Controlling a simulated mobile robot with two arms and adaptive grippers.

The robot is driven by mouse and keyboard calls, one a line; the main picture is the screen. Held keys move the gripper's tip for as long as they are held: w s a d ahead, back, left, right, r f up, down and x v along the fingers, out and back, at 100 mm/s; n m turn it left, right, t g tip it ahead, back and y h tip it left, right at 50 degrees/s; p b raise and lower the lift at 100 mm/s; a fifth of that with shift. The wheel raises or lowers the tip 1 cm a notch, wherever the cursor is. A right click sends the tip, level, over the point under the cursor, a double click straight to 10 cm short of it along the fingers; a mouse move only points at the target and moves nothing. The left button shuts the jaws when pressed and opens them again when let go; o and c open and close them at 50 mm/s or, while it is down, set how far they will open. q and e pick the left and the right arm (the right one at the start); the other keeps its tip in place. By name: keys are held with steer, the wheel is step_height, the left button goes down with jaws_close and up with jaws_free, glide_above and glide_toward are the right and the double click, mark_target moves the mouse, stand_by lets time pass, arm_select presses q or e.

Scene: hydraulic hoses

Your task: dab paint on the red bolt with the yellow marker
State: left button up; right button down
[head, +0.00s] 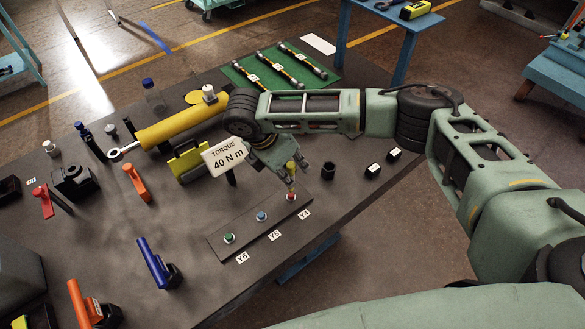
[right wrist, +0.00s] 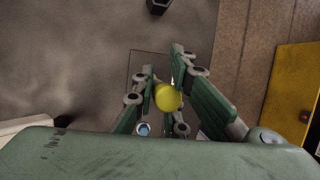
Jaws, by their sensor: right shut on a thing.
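My right gripper (head: 287,172) is shut on the yellow marker (head: 291,180) and holds it roughly upright over the red bolt (head: 291,197). The marker's lower end is at or just above the bolt head; I cannot tell whether they touch. The right wrist view shows the marker's round yellow end (right wrist: 168,97) between the fingers, which hide the red bolt there. The red bolt sits at the right end of a dark plate (head: 243,229), by the label Y4 (head: 304,214). My left gripper is not in view.
On the same plate are a blue bolt (head: 262,216) by Y5 and a green bolt (head: 229,238) by Y6. A torque sign (head: 226,156) stands left of my gripper. A black cup (head: 328,171) stands to the right. Tools crowd the table's left side.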

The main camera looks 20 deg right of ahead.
mark_target(293, 163)
steer(key=shift+f, duration=0.6)
stand_by(0.6)
steer(key=shift+r, duration=0.1)
steer(key=shift+r+p, duration=3)
steer(key=shift+p, duration=0.5)
